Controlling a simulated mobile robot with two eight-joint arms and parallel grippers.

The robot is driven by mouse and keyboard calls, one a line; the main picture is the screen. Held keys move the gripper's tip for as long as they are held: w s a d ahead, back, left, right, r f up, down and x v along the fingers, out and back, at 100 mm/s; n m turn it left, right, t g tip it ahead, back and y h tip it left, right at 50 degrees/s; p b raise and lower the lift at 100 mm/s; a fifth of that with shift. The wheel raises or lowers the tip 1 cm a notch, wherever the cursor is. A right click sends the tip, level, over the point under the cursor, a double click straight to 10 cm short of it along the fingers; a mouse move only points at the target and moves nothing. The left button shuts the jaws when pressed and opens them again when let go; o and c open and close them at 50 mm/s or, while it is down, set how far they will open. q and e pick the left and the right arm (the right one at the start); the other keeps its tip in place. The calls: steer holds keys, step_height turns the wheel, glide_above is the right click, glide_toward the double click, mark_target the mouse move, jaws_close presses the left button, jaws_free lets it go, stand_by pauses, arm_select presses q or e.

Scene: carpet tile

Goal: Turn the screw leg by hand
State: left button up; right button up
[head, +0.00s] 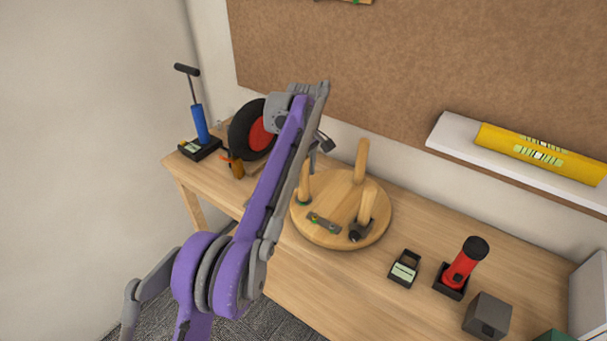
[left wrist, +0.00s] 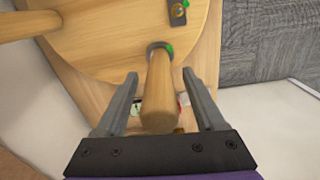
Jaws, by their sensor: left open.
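A round wooden stool seat (head: 335,232) lies upside down on the workbench with its legs pointing up. The screw leg (head: 305,187) at its left has a green mark at its base. In the left wrist view this leg (left wrist: 159,95) stands between the two fingers of my left gripper (left wrist: 160,82), with a gap visible on each side. The gripper is open. In the head view my left gripper (head: 321,145) is above the leg and partly hidden by my arm. Two other legs (head: 361,160) (head: 366,207) stand on the seat. My right gripper is not in view.
A blue pump (head: 200,122) and a black-and-red wheel (head: 243,130) stand at the left. A black gauge (head: 404,268), a red flashlight (head: 462,265) and a grey block (head: 487,315) are at the right. A yellow level (head: 540,153) rests on the shelf. The bench front is clear.

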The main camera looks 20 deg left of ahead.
arm_select(q)
jaws_close()
stand_by(0.3)
steer(key=shift+r+m, duration=0.1)
steer(key=shift+m, duration=0.2)
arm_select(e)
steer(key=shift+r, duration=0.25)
arm_select(q)
steer(key=m+p, duration=0.2)
steer(key=m, duration=0.1)
steer(key=m+p, duration=0.1)
steer(key=m, duration=0.4)
steer(key=shift+p, duration=0.4)
steer(key=m+p, duration=0.1)
steer(key=m, duration=0.4)
steer(key=m+p, duration=0.1)
steer(key=m, duration=0.4)
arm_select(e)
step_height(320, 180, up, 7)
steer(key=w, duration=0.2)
arm_select(q)
steer(key=shift+m, duration=0.3)
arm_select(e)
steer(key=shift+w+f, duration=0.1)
